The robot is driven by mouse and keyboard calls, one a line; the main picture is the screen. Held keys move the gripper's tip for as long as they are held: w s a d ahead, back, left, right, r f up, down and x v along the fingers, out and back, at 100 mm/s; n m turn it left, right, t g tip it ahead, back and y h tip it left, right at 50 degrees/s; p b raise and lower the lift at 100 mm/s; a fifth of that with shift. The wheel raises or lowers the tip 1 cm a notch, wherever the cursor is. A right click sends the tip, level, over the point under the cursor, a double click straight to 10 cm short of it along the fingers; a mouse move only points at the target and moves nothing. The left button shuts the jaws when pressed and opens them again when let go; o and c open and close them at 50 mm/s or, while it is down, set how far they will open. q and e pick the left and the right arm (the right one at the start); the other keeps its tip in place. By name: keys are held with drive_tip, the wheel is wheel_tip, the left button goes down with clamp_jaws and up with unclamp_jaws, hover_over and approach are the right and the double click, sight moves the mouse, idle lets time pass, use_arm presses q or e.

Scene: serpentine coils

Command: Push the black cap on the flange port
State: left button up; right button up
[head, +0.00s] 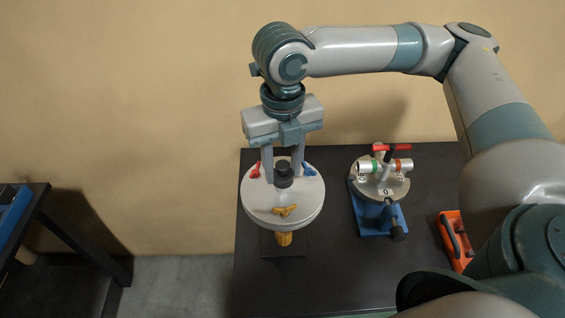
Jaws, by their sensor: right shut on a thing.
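My right gripper (283,172) points straight down over a round pale flange (262,205) on the dark table. Its two fingers are closed around a black cap (283,180) at the middle of the flange's top. The cap looks upright over the port there; I cannot tell whether it is touching or seated, and the port itself is hidden under it. Red (255,170), blue (308,169) and yellow (285,210) wing-shaped pieces sit around the flange's face. My left gripper is not in view.
A blue-based fixture (370,222) with a round plate, red handle and green and orange bands stands right of the flange. An orange tool or tray (453,240) lies farther right, beside my arm. The table's (320,285) front area is clear. Another dark table (62,215) stands at the left.

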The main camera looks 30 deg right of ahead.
sight(282, 163)
drive_tip(key=shift+f, duration=0.45)
drive_tip(key=o, duration=1.1)
drive_tip(key=shift+o, duration=0.2)
drive_tip(key=shift+r, duration=0.1)
drive_tip(key=shift+r, duration=0.8)
wheel_tip(282, 163, up, 16)
drive_tip(key=b, duration=0.3)
drive_tip(key=shift+f+b, duration=0.2)
drive_tip(key=shift+b, duration=0.15)
